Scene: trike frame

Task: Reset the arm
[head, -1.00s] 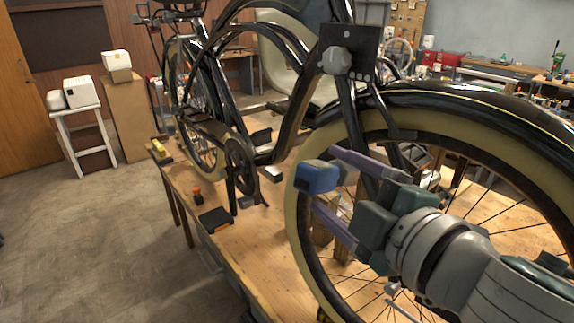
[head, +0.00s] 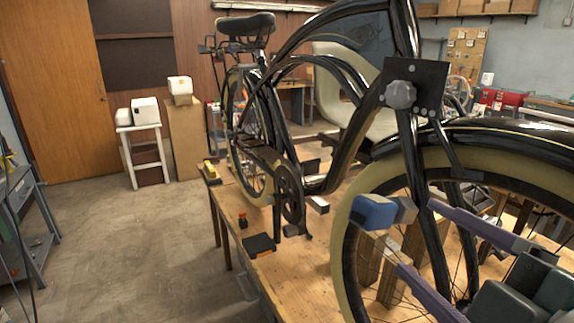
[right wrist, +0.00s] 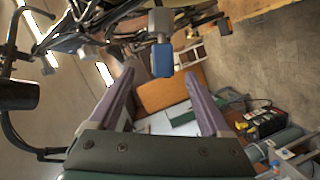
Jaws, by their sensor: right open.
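My right gripper (head: 416,237) is open, with two purple fingers and nothing between them. It is in front of the trike's large front wheel, at the lower right of the head view. A blue block with a grey end (head: 372,212) is just left of the fingertips, apart from them. In the right wrist view, the blue block (right wrist: 162,60) shows beyond the open right gripper (right wrist: 160,75). The black trike frame (head: 345,165) stands over a wooden workbench (head: 290,270). My left gripper is not in view.
A black plate with a grey knob (head: 400,95) is on the front of the frame. A black box (head: 258,245) lies near the bench's left edge. A white stool (head: 143,160) stands at the back left. The floor (head: 135,240) left of the bench is mostly clear.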

